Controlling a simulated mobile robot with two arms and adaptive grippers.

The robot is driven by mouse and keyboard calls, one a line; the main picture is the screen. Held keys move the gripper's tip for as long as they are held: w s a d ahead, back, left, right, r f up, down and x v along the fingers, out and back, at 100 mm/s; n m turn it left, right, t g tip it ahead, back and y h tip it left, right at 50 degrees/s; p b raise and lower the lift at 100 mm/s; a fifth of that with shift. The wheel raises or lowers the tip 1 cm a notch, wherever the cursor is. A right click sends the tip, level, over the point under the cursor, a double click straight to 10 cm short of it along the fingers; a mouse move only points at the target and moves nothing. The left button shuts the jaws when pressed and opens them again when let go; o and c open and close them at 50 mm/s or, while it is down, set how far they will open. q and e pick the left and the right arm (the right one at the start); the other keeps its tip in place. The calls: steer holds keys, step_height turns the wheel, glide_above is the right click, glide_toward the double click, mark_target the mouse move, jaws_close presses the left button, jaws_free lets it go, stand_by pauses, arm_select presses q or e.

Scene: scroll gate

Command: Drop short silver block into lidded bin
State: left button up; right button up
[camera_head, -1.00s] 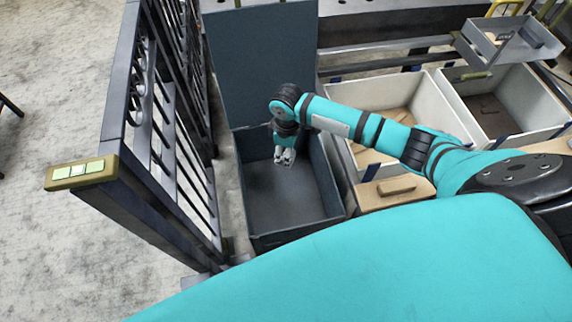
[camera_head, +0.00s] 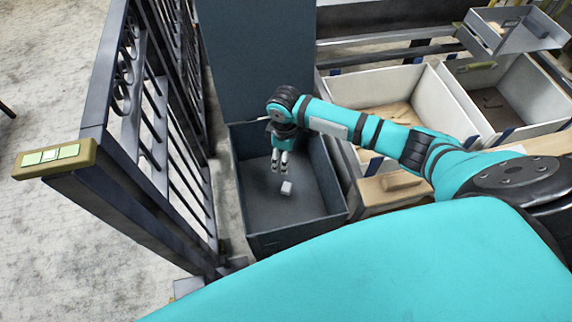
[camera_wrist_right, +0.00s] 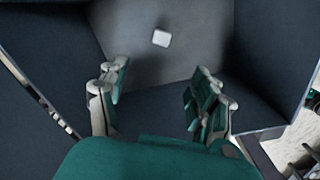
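The short silver block (camera_head: 286,188) is a small light-grey piece inside the dark lidded bin (camera_head: 296,239). It also shows in the right wrist view (camera_wrist_right: 161,38), apart from the fingers; whether it rests on the floor or is still falling I cannot tell. The bin's lid (camera_head: 257,62) stands open at the back. My right gripper (camera_head: 280,162) hangs inside the bin's opening, behind the block in the head view. Its fingers are spread and empty in the right wrist view (camera_wrist_right: 158,98). My left gripper is not in view.
A dark barred gate (camera_head: 150,150) stands left of the bin, with a pale-buttoned panel (camera_head: 52,158) on its near end. White bins (camera_head: 450,95) stand to the right. A wooden block (camera_head: 401,181) lies on the ledge beside the bin. A grey tray (camera_head: 512,30) is at the upper right.

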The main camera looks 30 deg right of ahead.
step_height(320, 180, up, 12)
stand_by(0.6)
stand_by(0.5)
